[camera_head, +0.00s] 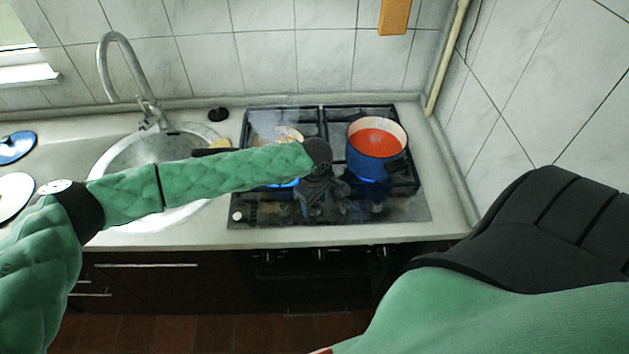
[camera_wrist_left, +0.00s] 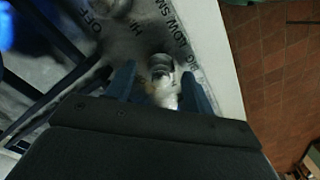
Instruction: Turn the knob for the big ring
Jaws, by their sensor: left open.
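In the head view, the black hob (camera_head: 408,212) has burners with blue flames. My left gripper (camera_head: 322,208) is over its front middle, pointing down, and hides part of the control panel. In the left wrist view, my left gripper (camera_wrist_left: 157,74) is open. A pale metal knob (camera_wrist_left: 162,68) stands between its two fingers; contact is not clear. Printed marks OFF, HI and LOW lie near the knob. My right gripper is out of view; only my right arm shows at lower right.
A blue pot (camera_head: 366,166) with red contents stands at the right of the hob over a flame. A pan with food (camera_head: 280,134) steams at the left, partly behind my arm. The sink (camera_head: 130,150) and its tap are further left. A tiled wall closes the right side.

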